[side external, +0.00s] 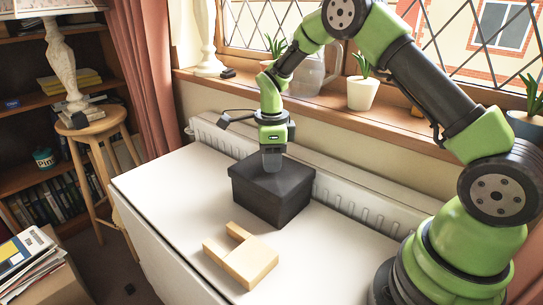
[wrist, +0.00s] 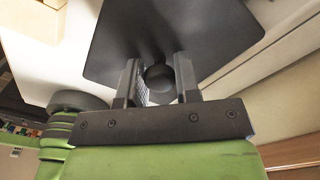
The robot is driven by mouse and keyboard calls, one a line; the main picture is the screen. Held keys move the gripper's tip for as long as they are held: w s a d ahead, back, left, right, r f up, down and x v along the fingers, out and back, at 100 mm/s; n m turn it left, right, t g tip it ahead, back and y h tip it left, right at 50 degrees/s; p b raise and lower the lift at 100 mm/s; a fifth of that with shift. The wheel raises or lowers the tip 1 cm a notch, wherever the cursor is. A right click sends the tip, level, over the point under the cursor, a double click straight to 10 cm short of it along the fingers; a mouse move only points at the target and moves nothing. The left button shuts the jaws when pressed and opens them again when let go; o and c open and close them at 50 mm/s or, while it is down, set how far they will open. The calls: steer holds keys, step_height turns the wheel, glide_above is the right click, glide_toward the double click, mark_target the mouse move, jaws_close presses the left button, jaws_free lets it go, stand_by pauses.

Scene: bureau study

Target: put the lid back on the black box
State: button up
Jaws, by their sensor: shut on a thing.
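The black box (side external: 270,203) stands upright on the white table. Its dark lid (side external: 295,178) lies level over the box's top, its rim lined up with the walls; I cannot tell whether a thin gap is left under it. My gripper (side external: 272,166) points straight down over the lid's middle. In the wrist view my gripper (wrist: 158,78) is shut on the lid's round black knob (wrist: 158,86), which sits between the two fingers. The lid's flat top (wrist: 215,30) fills the upper middle of that view and hides the box below it.
A light wooden block piece (side external: 242,257) lies on the white table (side external: 165,210) in front of the box. A white radiator (side external: 345,205) runs close behind the box. Potted plants (side external: 362,93) and a glass jug (side external: 308,75) stand on the windowsill. The table's left part is clear.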

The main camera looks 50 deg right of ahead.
steer(key=shift+f, duration=0.15)
steer(key=o, duration=1)
